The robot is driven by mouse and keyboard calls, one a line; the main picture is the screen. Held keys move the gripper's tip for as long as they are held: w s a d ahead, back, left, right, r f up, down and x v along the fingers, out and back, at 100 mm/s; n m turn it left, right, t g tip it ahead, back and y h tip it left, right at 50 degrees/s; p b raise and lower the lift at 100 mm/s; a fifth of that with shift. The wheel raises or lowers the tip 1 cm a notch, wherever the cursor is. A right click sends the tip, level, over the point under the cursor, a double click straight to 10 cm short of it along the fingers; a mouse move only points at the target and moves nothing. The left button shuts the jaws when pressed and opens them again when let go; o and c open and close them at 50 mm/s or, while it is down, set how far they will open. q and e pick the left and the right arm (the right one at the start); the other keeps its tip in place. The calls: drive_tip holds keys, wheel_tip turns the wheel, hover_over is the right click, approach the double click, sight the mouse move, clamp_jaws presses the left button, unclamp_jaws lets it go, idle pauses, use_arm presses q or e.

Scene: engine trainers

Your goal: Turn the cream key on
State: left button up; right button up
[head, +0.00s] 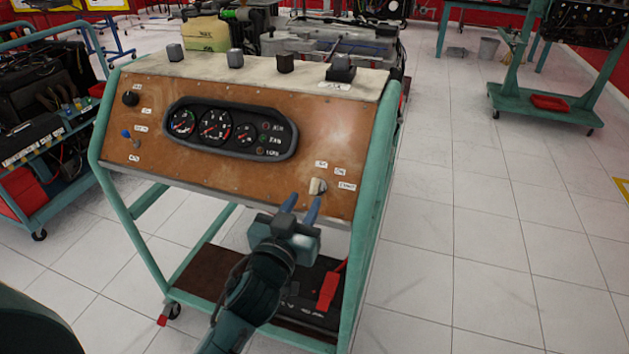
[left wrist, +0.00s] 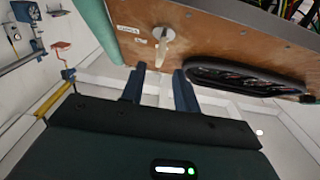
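The cream key (head: 317,186) sits in the lower right of the brown control panel (head: 150,160), beside small white labels. In the left wrist view the key (left wrist: 163,37) stands out from the panel, above the gap between my fingers. My left gripper (head: 301,205) is just below and slightly left of the key in the head view. Its two blue fingers are spread apart with nothing between them. In the left wrist view the left gripper (left wrist: 159,84) appears apart from the key. My right gripper is not in view.
The panel belongs to a teal-framed engine trainer (head: 376,175). It carries a gauge cluster (head: 230,130), a blue key (head: 127,135) and a black knob (head: 130,98). Several square knobs stand on its top ledge. A black battery with a red clamp (head: 328,290) is on the lower shelf.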

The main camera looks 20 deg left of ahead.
sight(311, 190)
use_arm(q)
drive_tip(key=w, duration=0.7)
drive_tip(key=shift+d, duration=0.15)
drive_tip(key=shift+s, duration=0.1)
clamp_jaws()
